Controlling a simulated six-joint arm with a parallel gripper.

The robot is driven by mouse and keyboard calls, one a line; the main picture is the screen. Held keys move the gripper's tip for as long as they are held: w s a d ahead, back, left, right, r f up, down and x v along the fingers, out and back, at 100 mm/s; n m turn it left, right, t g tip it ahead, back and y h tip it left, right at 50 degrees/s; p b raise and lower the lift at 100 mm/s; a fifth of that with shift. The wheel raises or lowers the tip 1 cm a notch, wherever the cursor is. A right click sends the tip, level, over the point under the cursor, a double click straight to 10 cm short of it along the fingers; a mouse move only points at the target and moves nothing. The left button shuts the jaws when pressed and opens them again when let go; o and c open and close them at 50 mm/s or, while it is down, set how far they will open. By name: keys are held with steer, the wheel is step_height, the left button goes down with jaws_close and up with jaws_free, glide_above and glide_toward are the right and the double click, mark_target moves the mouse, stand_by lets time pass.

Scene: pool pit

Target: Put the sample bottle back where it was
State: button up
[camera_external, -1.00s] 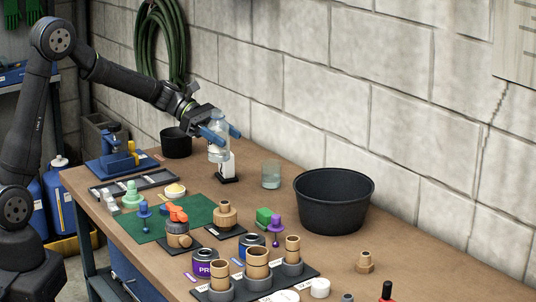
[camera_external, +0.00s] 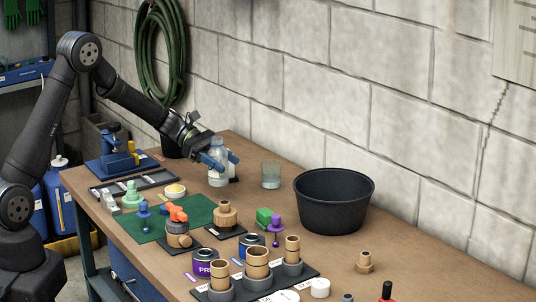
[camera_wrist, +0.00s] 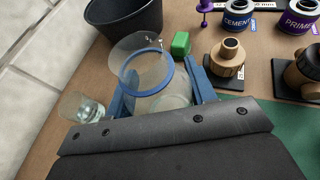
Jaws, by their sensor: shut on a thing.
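The sample bottle, clear and round-bodied, is between the blue fingers of my gripper (camera_external: 219,162). In the external view the lower part of the bottle (camera_external: 216,179) shows below the fingers, upright, at or just above the bench top; I cannot tell whether it touches. In the wrist view the clear bottle (camera_wrist: 143,50), with a blue ring, sits between the two blue fingers (camera_wrist: 160,92). My gripper is shut on it. A small white and black block (camera_external: 234,171) stands right behind the bottle, partly hidden by it and the fingers.
A clear glass beaker (camera_external: 271,174) and a large black tub (camera_external: 334,202) stand to the right. A green mat (camera_external: 200,212) with several fittings lies in front. A dark tray (camera_external: 135,184) and a blue stand (camera_external: 112,158) are to the left.

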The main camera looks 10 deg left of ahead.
mark_target(223, 178)
steer(key=w, duration=0.1)
steer(key=w+f, duration=0.1)
steer(key=shift+w+a+f, duration=0.3)
steer(key=shift+f, duration=1.95)
steer(key=shift+f, duration=0.45)
steer(key=o, duration=1.1)
steer(key=shift+c, duration=0.2)
